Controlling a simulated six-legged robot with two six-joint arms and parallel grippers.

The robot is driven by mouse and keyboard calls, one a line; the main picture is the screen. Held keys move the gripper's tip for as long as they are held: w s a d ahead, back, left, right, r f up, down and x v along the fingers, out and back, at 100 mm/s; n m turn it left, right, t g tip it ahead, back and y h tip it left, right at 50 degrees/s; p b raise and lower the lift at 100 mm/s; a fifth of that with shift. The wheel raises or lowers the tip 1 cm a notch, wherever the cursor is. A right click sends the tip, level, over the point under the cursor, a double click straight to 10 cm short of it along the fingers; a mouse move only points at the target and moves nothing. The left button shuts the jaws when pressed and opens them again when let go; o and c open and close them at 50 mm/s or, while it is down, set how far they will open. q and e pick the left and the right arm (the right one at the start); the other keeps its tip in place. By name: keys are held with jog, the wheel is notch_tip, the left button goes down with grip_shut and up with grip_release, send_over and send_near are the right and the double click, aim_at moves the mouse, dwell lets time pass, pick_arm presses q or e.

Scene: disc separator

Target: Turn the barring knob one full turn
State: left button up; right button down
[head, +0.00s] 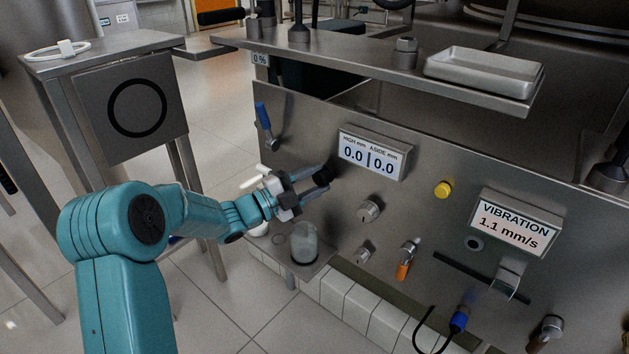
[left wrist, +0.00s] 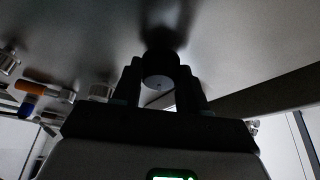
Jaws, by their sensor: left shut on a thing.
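Much of the knob is in shadow. Its turn angle cannot be told. My right gripper is not in view.
The panel carries a blue-handled lever (head: 263,116), a display (head: 371,155) reading 0.0 | 0.0, a steel knob (head: 370,210), a yellow button (head: 443,189), an orange-handled valve (head: 404,265) and a vibration display (head: 515,224).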

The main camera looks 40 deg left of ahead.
pick_arm(q)
jog(key=m, duration=0.2)
jog(key=m+g, duration=0.1)
jog(key=m, duration=0.1)
jog(key=m+g, duration=0.1)
jog(key=m, duration=0.1)
jog(key=shift+r+y, duration=0.25)
jog(key=shift+y, duration=0.05)
jog(key=m+g+y, duration=0.1)
jog(key=m, duration=0.3)
jog(key=shift+r+m+g+y, duration=0.2)
jog(key=shift+m+g+y, duration=0.2)
jog(key=m+y, duration=0.1)
jog(key=m, duration=0.1)
jog(key=m+y, duration=0.1)
jog(key=shift+d+r+m+g, duration=0.2)
jog(key=shift+m+g, duration=0.1)
jog(key=shift+m, duration=0.1)
jog(key=m+y, duration=0.3)
jog(key=m, duration=0.1)
jog(key=shift+d, duration=0.15)
jog(key=shift+m+y, duration=0.3)
jog(key=o, duration=1)
jog(key=shift+f, duration=0.1)
jog(key=shift+o, duration=0.2)
